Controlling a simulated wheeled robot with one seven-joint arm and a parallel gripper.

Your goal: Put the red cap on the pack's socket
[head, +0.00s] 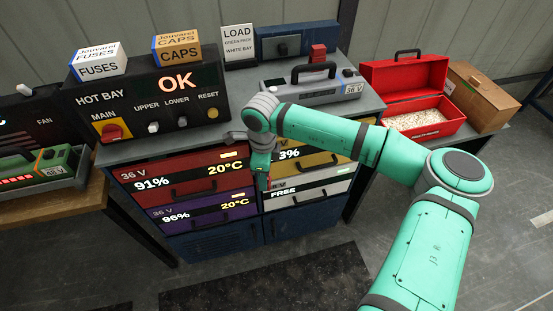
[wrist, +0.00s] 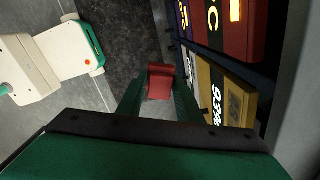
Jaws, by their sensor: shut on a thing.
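My gripper (head: 263,178) hangs in front of the drawer cabinet, beside the purple and white drawers. In the wrist view my gripper (wrist: 159,98) is shut on a red cap (wrist: 160,78), which sits between the two fingertips. In the head view only a sliver of red shows at the fingertips. The grey pack (head: 300,92), marked 36 V and with a black handle, lies on the bench top above and right of my gripper. I cannot make out its socket clearly. Another small red block (head: 318,52) stands behind the pack.
The Hot Bay panel (head: 150,100) reads OK at the bench's left. Fuses (head: 98,62) and Caps (head: 177,48) boxes stand on it. An open red toolbox (head: 410,95) and a cardboard box (head: 479,97) stand at right. A green 48 V pack (head: 45,170) is at far left.

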